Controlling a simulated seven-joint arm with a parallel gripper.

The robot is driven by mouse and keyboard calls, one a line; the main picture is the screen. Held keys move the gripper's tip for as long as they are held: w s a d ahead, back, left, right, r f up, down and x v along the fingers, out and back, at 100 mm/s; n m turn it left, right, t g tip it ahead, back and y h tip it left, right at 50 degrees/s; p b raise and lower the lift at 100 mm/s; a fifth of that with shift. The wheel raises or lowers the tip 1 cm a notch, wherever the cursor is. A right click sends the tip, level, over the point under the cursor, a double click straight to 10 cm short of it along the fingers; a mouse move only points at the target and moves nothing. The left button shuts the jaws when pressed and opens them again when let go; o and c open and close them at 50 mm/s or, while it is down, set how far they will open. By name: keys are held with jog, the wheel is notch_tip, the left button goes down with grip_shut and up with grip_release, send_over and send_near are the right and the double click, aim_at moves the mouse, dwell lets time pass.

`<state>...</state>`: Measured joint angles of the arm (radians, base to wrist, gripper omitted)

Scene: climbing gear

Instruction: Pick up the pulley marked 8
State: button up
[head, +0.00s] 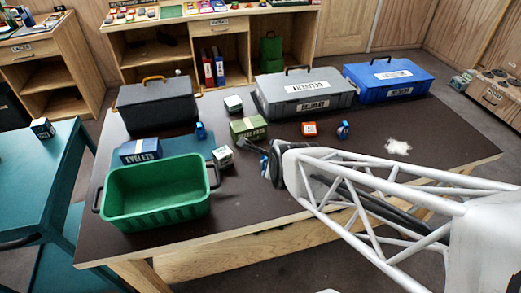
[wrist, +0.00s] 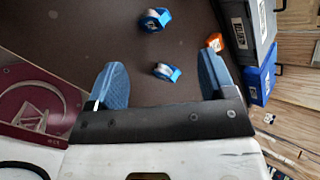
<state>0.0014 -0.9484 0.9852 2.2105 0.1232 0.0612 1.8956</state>
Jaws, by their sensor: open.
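Two small blue pulley-like things lie on the dark table. In the head view one (head: 201,130) is left of centre by the black case, and one (head: 343,130) is right of the orange box. The wrist view also shows two, one farther off (wrist: 155,19) and one nearer (wrist: 167,72), both with pale rounded middles. I cannot read an 8 on either. My gripper (wrist: 161,65) is open and empty, its blue fingers wide apart. The nearer pulley appears between the fingers in the picture, with no visible contact. In the head view my gripper (head: 258,150) is near the table's middle, partly hidden by my arm.
A green bin (head: 155,222) stands front left. A black case (head: 155,107), grey case (head: 303,105) and blue case (head: 388,90) line the back. A green box (head: 248,128), a white-green box (head: 223,156) and an orange box (head: 309,129) stand around the middle.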

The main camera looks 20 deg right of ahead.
jog(key=w+f+m+t, duration=0.1)
jog(key=f+m, duration=0.2)
jog(key=m, duration=0.1)
jog(key=w+d+f+m+t, duration=0.1)
jog(key=w+f+m, duration=0.1)
jog(key=f+m, duration=0.2)
jog(key=w+f+m+t+h, duration=0.1)
jog(key=f+m, duration=0.3)
jog(key=shift+w+d+f+m+t, duration=0.1)
jog(key=shift+w+d+m+t, duration=0.1)
jog(key=shift+w+m+t, duration=0.1)
jog(key=shift+w+f+m, duration=0.1)
jog(key=shift+f+m, duration=0.45)
jog(key=shift+m, duration=0.15)
jog(key=shift+x, duration=1.3)
jog(key=shift+w+d, duration=0.1)
jog(key=shift+x, duration=2.5)
jog(key=shift+r, duration=0.1)
